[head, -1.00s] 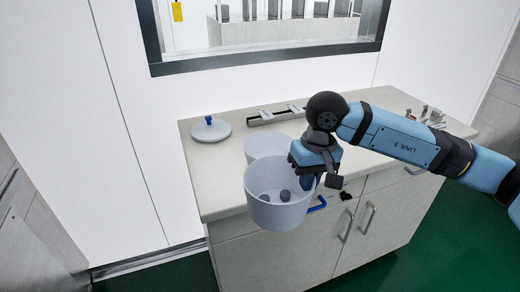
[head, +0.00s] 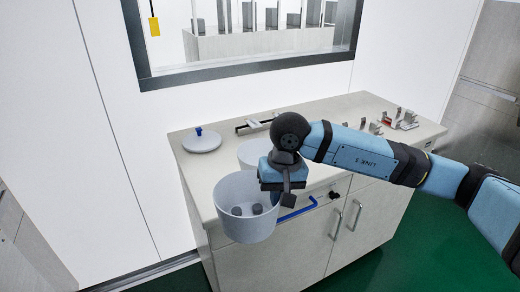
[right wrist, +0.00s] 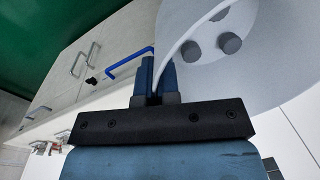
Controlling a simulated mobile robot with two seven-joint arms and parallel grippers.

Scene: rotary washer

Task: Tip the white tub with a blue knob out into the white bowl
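My right gripper (right wrist: 154,82) is shut on the rim of an open white tub (head: 236,226), with the wall between its fingers in the right wrist view. The tub (right wrist: 280,75) hangs near the counter's front left edge, roughly upright in the head view. Several dark grey cylinders (head: 258,209) lie in it. A round white lid with a blue knob (head: 204,143) lies apart on the counter. A second white vessel (head: 252,151), probably the bowl, stands on the counter behind the held tub, partly hidden by it and my right arm. My left gripper is out of view.
The pale counter (head: 200,177) has a blue bar handle (head: 298,212) on its front, close right of the tub. A metal rail fixture (head: 257,125) lies at the back. Small metal parts (head: 398,121) stand at the right. A window is behind.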

